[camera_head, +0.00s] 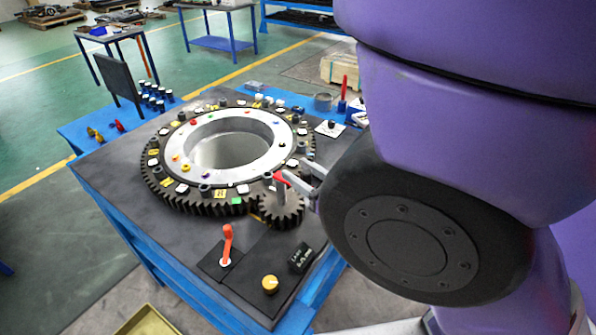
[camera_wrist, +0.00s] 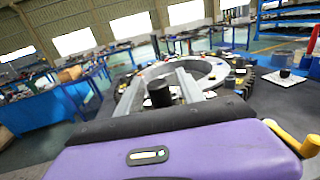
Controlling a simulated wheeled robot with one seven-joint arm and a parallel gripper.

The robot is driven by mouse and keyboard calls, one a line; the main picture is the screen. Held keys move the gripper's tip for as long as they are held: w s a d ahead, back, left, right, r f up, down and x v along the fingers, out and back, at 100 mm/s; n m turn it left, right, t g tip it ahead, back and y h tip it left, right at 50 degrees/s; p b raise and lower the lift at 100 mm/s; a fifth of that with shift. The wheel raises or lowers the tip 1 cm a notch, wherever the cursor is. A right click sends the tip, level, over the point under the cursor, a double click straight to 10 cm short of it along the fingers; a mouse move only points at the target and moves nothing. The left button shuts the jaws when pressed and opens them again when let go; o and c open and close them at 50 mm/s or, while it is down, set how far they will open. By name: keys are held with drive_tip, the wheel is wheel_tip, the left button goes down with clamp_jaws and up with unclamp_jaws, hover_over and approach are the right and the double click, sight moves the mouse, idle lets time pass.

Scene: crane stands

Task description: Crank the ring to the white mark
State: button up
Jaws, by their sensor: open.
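A large dark toothed ring (camera_head: 215,207) lies flat on the bench around a pale metal inner ring (camera_head: 170,143). Several white, yellow and coloured tags sit on it; I cannot tell which is the white mark. A small dark pinion gear (camera_head: 283,213) meshes with its near right edge, with a grey post and a red piece (camera_head: 281,178) above. My gripper (camera_head: 300,178) is beside that red piece, partly hidden by my arm. In the wrist view my gripper (camera_wrist: 160,92) is open, its fingers either side of a black knob (camera_wrist: 158,94); contact is unclear.
An orange lever (camera_head: 227,245) and a yellow knob (camera_head: 270,283) stand at the bench front. A dark upright panel (camera_head: 118,82) stands back left. A plate with a black knob (camera_head: 331,128) lies back right. A yellow handle (camera_wrist: 300,142) is close at right in the wrist view.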

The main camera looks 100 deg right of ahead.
sight(311, 180)
drive_tip(key=b+v, duration=0.2)
drive_tip(key=v, duration=0.3)
drive_tip(key=shift+s+a+f, duration=0.15)
drive_tip(key=shift+s+a, duration=0.4)
drive_tip(key=shift+a, duration=0.2)
